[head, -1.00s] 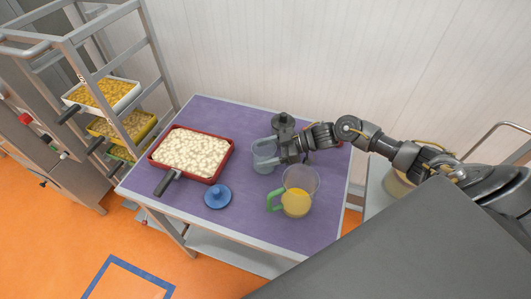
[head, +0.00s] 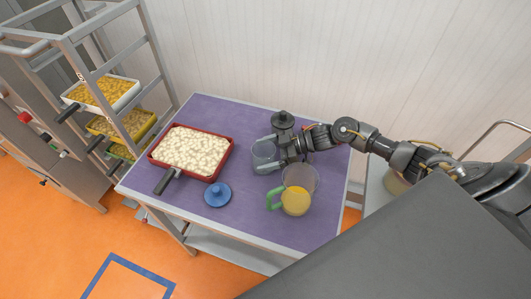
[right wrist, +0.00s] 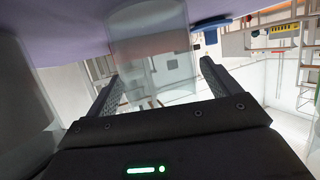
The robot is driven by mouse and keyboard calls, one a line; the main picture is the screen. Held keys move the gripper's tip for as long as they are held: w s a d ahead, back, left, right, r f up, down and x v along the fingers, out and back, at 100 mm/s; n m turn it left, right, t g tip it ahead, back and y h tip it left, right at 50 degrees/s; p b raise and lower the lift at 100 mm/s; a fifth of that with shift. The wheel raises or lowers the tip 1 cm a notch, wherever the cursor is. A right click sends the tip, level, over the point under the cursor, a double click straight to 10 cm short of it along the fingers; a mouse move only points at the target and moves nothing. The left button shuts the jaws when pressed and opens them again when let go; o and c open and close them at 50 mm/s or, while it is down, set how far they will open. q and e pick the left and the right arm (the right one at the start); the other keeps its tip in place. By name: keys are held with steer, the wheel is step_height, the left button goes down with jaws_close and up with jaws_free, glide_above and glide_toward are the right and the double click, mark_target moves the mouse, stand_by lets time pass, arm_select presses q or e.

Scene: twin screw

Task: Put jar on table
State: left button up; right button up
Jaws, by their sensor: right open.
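A clear jar (head: 263,153) stands on the purple table (head: 244,228), right of the red tray. My right gripper (head: 268,160) is at the jar, with its fingers open on either side of it. In the right wrist view the clear jar (right wrist: 150,55) sits between the spread fingers of the gripper (right wrist: 158,85); whether either finger touches it I cannot tell. A blue lid (head: 217,195) lies on the table in front of the tray. My left gripper is not in view.
A red tray (head: 190,153) of pale pieces sits at the table's left. A clear jug with green handle and yellow contents (head: 296,200) stands close right of the gripper. A dark-lidded container (head: 283,121) stands behind it. A tray rack (head: 150,50) is at left.

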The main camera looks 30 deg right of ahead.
steer(key=p+v, duration=0.3)
steer(key=v, duration=0.9)
steer(key=shift+r, duration=0.15)
steer(key=shift+w+d, duration=0.1)
steer(key=shift+d, duration=0.05)
